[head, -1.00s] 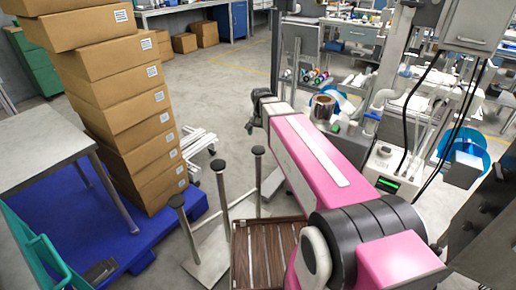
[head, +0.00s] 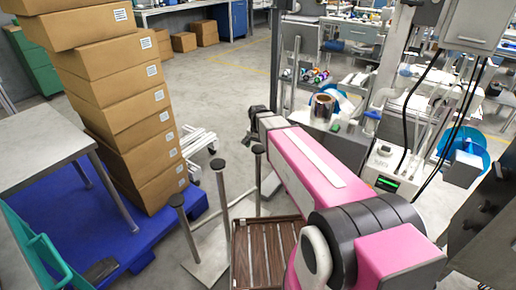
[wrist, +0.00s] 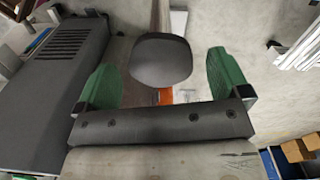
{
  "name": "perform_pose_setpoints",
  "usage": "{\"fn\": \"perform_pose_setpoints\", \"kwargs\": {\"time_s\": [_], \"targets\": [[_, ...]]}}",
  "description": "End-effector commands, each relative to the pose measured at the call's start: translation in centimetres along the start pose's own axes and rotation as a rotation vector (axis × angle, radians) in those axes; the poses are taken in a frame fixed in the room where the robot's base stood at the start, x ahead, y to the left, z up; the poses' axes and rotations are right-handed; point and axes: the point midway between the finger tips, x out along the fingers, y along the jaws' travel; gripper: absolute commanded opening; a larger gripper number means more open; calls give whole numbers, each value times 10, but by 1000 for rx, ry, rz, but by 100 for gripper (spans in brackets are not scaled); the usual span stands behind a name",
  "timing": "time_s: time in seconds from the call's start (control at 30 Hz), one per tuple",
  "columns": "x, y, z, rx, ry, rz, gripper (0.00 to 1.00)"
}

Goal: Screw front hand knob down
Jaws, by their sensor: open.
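A dark rounded knob (wrist: 160,60) shows in the wrist view, in the gap between my two green fingers. My gripper (wrist: 162,80) is open, with a finger on each side of the knob. Clear gaps show on both sides, so the fingers do not appear to touch it. I cannot tell how high the knob sits on its thread. In the head view my pink arm reaches away to the dark wrist end, and the gripper and the knob cannot be made out there.
A dark grey vented housing (wrist: 55,80) lies left of my fingers in the wrist view. In the head view, posts with dark caps (head: 217,164) stand left of my arm. Stacked cartons (head: 125,110) stand on a blue pallet (head: 95,240).

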Motion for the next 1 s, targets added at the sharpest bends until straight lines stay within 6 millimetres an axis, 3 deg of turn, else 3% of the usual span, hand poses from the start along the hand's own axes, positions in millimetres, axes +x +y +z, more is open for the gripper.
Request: {"fn": "perform_pose_setpoints", "kwargs": {"time_s": [0.43, 0.47, 0.6, 1.0], "targets": [[10, 0, 0, 0, 0, 0, 94], [10, 0, 0, 0, 0, 0, 91], [9, 0, 0, 0, 0, 0, 46], [9, 0, 0, 45, 0, 2, 45]]}}
